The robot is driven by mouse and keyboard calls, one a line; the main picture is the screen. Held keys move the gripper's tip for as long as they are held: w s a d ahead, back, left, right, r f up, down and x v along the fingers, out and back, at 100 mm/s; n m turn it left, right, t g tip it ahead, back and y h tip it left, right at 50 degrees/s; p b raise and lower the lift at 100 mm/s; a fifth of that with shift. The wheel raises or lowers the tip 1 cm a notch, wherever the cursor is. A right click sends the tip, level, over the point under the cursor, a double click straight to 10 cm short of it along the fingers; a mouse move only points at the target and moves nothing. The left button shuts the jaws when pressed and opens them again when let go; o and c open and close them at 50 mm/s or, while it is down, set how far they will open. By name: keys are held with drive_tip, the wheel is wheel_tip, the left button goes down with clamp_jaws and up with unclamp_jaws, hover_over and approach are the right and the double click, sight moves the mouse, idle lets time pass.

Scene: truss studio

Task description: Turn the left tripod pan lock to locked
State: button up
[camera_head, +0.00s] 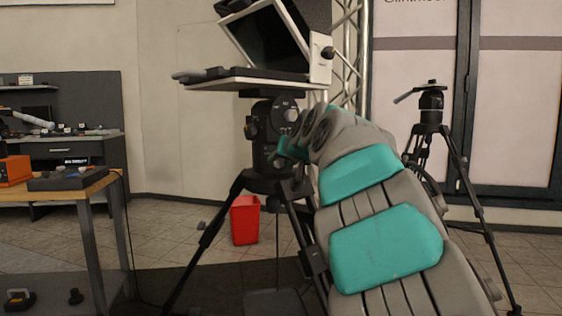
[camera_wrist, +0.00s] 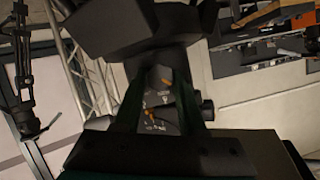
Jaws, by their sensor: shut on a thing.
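The left tripod (camera_head: 268,182) stands in the middle of the head view, with its dark fluid head (camera_head: 262,125) under a teleprompter plate. My arm reaches up from the lower right, and my gripper (camera_head: 285,152) is at the right side of that head, mostly hidden by my own wrist. In the wrist view my gripper (camera_wrist: 157,95) has its two dark fingers on either side of a grey panel with orange marks (camera_wrist: 155,115) on the tripod head. The gripper is shut on the pan lock, which is largely hidden between the fingers; its locked or unlocked position cannot be read.
The teleprompter (camera_head: 270,40) and its plate (camera_head: 250,84) overhang the head closely. A second tripod (camera_head: 430,115) stands at the right. A red bin (camera_head: 245,220) is behind the left tripod. A wooden workbench (camera_head: 95,187) is at the left, with open floor between.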

clamp_jaws()
drive_tip(key=shift+f, duration=0.1)
drive_tip(key=shift+m+y+b, duration=0.6)
drive_tip(key=shift+m+b, duration=0.05)
drive_tip(key=shift+m, duration=0.25)
drive_tip(key=m+y+b, duration=0.1)
drive_tip(key=m, duration=0.1)
drive_tip(key=m+y+b, duration=0.1)
drive_tip(key=m, duration=0.1)
drive_tip(key=shift+d+f+y, duration=0.1)
drive_tip(key=shift+f+y, duration=0.1)
drive_tip(key=shift+y, duration=0.1)
drive_tip(key=m, duration=0.1)
drive_tip(key=m+y+b, duration=0.1)
drive_tip(key=m, duration=0.1)
drive_tip(key=shift+f+m+t+y+b, duration=0.25)
drive_tip(key=shift+m+t+y+b, duration=0.05)
drive_tip(key=shift+b, duration=0.1)
drive_tip(key=m+t+b, duration=0.1)
drive_tip(key=m, duration=0.1)
drive_tip(key=m+y+b, duration=0.1)
drive_tip(key=m, duration=0.2)
drive_tip(key=shift+w+d+t+b, duration=0.1)
drive_tip(key=shift+d+t+b, duration=0.05)
drive_tip(key=shift+t+b, duration=0.2)
